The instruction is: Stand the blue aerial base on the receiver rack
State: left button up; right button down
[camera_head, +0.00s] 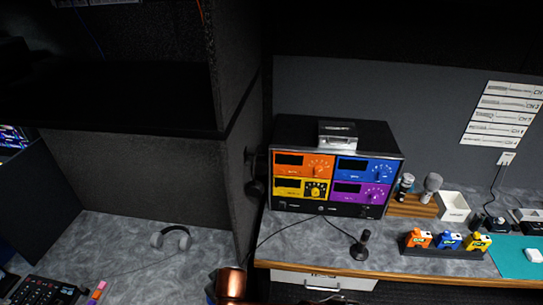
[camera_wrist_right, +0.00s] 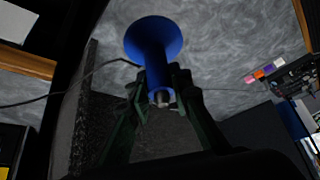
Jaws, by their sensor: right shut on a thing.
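The blue aerial base (camera_wrist_right: 154,45) has a round flared foot and a narrower stem. In the right wrist view, my right gripper (camera_wrist_right: 160,82) is shut on its stem, with the flared foot pointing away from the wrist. A small metallic end shows at the near end of the stem. The receiver rack (camera_head: 292,134) is a black case in the middle of the head view, with orange, blue, yellow and purple receivers in its front. The blue base is not clearly seen in the head view. My left gripper is in neither view.
A dark partition (camera_head: 238,170) stands left of the rack. A black microphone (camera_head: 360,247) stands in front. Orange, blue and yellow packs (camera_head: 448,241) sit to the right. Headphones (camera_head: 173,236) lie left.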

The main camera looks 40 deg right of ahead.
aim_at(383, 145)
jog(key=u, duration=1.25)
jog(key=k, duration=2.05)
jog(key=z, duration=1.95)
